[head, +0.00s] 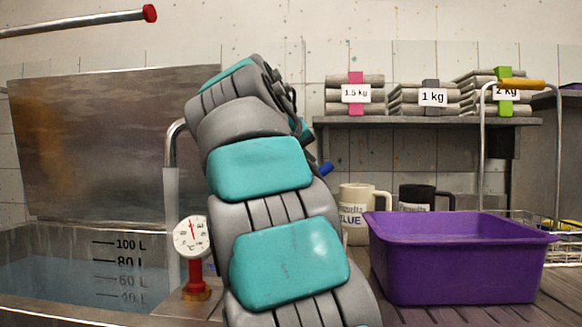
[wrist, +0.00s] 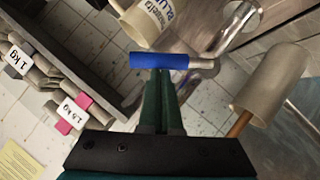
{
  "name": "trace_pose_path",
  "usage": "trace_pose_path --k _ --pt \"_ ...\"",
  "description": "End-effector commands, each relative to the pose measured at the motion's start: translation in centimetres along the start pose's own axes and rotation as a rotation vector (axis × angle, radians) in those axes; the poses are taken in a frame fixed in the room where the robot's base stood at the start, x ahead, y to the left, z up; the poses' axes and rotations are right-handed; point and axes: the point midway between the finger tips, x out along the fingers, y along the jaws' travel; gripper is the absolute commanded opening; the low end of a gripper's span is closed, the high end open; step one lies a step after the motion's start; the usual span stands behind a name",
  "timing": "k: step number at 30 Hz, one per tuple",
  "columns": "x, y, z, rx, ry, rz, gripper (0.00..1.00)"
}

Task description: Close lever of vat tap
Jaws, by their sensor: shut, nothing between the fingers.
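The tap lever is a blue-sleeved handle (wrist: 159,61) in the wrist view, joined to a bent metal pipe (wrist: 235,32) on its right. A small blue end of it (head: 326,169) shows beside my arm in the head view. My gripper (wrist: 161,74) is shut and empty, its dark green fingers just below the blue handle in the picture. Whether they touch it I cannot tell. The vat (head: 60,240) stands at the left with bluish liquid and a litre scale. My arm hides the tap body and gripper in the head view.
A purple tub (head: 455,265) stands on the slatted top at the right, with a pale mug (head: 356,205) and a dark mug (head: 420,194) behind it. A dial gauge (head: 190,237) stands by the vat. A shelf (head: 400,121) holds labelled grey bundles. A beige cylinder (wrist: 270,85) is right of my gripper.

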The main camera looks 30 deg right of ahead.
Motion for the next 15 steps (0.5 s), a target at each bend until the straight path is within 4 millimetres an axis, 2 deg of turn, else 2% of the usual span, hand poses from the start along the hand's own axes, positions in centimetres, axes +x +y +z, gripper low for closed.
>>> trace_pose_path --k 6,15 --pt "1.6 1.1 1.5 0.174 0.001 -0.117 0.00" --pt "2.7 1.4 3.1 0.374 0.000 -0.252 0.00"
